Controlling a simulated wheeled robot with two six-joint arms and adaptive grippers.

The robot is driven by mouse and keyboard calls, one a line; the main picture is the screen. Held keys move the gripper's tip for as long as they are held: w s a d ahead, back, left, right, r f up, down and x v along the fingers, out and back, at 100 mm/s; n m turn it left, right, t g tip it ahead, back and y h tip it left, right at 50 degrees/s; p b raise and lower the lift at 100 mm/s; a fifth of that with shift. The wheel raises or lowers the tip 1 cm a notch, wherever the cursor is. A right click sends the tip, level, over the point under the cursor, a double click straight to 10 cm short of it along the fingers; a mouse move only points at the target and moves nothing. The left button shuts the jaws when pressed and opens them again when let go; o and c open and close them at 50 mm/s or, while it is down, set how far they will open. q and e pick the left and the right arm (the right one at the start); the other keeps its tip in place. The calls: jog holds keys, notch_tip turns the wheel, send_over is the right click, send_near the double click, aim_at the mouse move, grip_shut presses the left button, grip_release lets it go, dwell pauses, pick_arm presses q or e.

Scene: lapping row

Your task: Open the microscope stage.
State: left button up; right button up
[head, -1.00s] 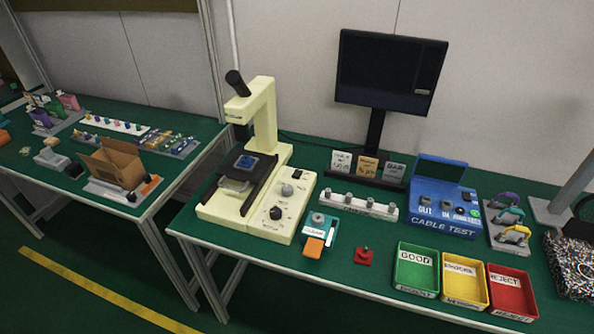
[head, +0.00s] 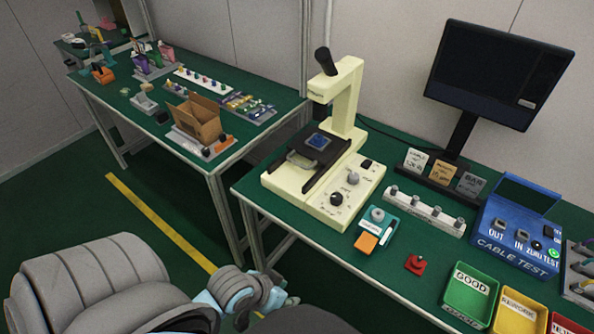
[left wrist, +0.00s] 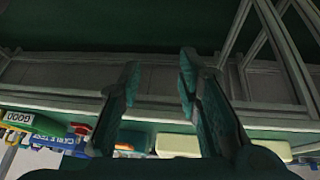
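The cream microscope (head: 345,105) stands upright on the green bench, with a black eyepiece tilted at its top. Its dark stage (head: 308,158) sits on the cream base and carries a small blue square piece (head: 319,140). A pale metal handle (head: 300,160) shows at the stage's front left. My left arm is at the bottom of the head view, and its hand end (head: 262,292) is low in front of the bench, apart from the microscope. In the left wrist view the left gripper (left wrist: 158,76) has its two fingers spread, with nothing between them. My right gripper is out of view.
On the bench, right of the microscope, are a teal box (head: 377,228), a red piece (head: 415,264), a grey knobbed strip (head: 425,212), the blue cable tester (head: 515,230) and a green GOOD bin (head: 452,311). A second table (head: 150,128) stands left. The floor between is open.

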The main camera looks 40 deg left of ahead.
pick_arm(q)
jog(key=w+d+r+n+t+h, duration=0.1)
jog(key=w+r+n+t+h, duration=0.15)
jog(key=w, duration=0.25)
jog(key=n+t+y, duration=0.4)
jog(key=n+t, duration=0.4)
jog(key=n, duration=0.8)
send_near(297, 162)
jog(key=b+x, duration=0.1)
jog(key=x, duration=0.2)
jog(key=b+x, duration=0.1)
jog(key=x, duration=0.2)
jog(key=f+b+x, duration=0.1)
jog(key=b+x, duration=0.1)
jog(key=x, duration=0.1)
jog(key=shift+w, duration=0.5)
grip_shut()
